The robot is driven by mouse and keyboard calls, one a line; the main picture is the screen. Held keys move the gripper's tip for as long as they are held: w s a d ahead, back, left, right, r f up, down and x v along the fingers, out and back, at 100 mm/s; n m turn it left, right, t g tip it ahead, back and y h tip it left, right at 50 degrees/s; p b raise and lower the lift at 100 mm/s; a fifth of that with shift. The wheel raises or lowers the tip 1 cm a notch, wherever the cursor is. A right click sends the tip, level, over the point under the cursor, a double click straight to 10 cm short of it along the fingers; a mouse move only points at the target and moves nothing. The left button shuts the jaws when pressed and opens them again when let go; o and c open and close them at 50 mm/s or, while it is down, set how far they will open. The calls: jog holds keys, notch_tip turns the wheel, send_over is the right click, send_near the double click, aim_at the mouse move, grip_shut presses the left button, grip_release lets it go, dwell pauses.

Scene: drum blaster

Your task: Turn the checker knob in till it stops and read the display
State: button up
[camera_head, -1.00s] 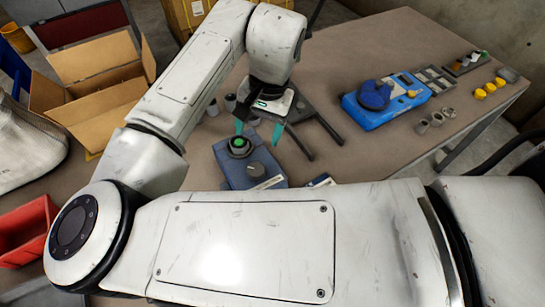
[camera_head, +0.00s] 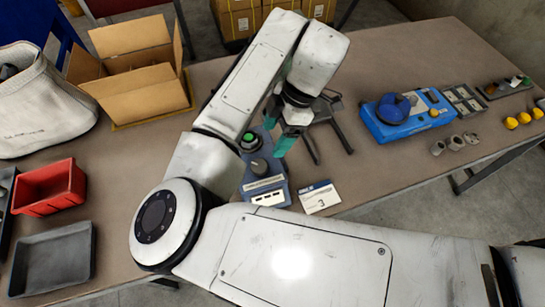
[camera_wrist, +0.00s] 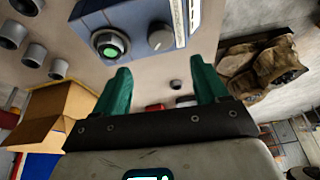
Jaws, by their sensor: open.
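A blue-grey box (camera_head: 266,184) stands on the table, partly hidden by my arm. It carries a green button (camera_head: 249,140) in a dark ring and a round grey knob (camera_head: 258,167). A pale strip with dark windows (camera_head: 268,198) is on its front; I cannot read it. In the wrist view the green button (camera_wrist: 110,51) and knob (camera_wrist: 159,38) are at the top, beyond the fingertips. My gripper (camera_head: 276,140) is open, its teal fingers apart and empty, above the table near the box's right side. It also shows in the wrist view (camera_wrist: 160,68).
A bright blue device (camera_head: 400,124) with a dark blue dial stands to the right. A dark stand (camera_head: 325,110) is behind the gripper. A card marked 3 (camera_head: 320,198) lies beside the box. A carton (camera_head: 145,90), red bin (camera_head: 50,187) and grey tray (camera_head: 52,258) are left.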

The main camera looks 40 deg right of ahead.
aim_at(259, 165)
jog(key=shift+n, duration=0.6)
jog(key=x, duration=1.1)
jog(key=shift+b, duration=0.3)
jog(key=shift+r, duration=0.1)
jog(key=c, duration=1)
